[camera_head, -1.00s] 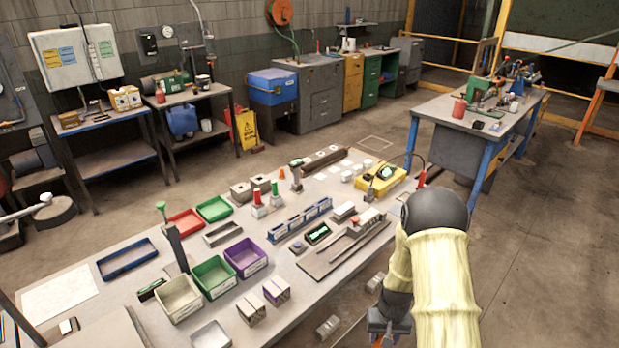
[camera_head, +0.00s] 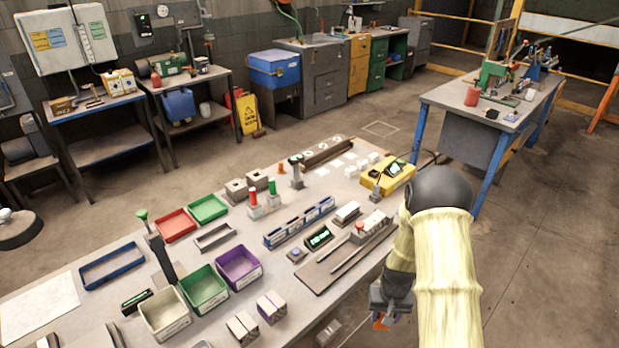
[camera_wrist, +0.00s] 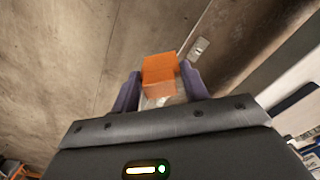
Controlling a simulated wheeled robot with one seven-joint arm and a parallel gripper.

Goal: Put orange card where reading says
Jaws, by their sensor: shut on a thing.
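My gripper (camera_wrist: 155,92) is shut on the orange card (camera_wrist: 159,72), which stands up between the purple-grey fingers in the wrist view. In the head view my gripper (camera_head: 388,303) hangs beside the right long edge of the table, with a bit of orange below it. A small black display with green characters (camera_head: 319,237) stands mid-table, and another (camera_head: 137,299) lies near the beige bin. A yellow meter with a screen (camera_head: 388,177) sits at the table's far right. I cannot read any of them.
The table (camera_head: 286,337) holds beige (camera_head: 163,313), green (camera_head: 204,287) and purple (camera_head: 239,266) bins, plus red (camera_head: 176,225), green (camera_head: 208,208) and blue (camera_head: 112,265) trays. A blue slotted rack (camera_head: 300,222) and grey rail fixture stand nearer my arm. Open floor lies right of the table.

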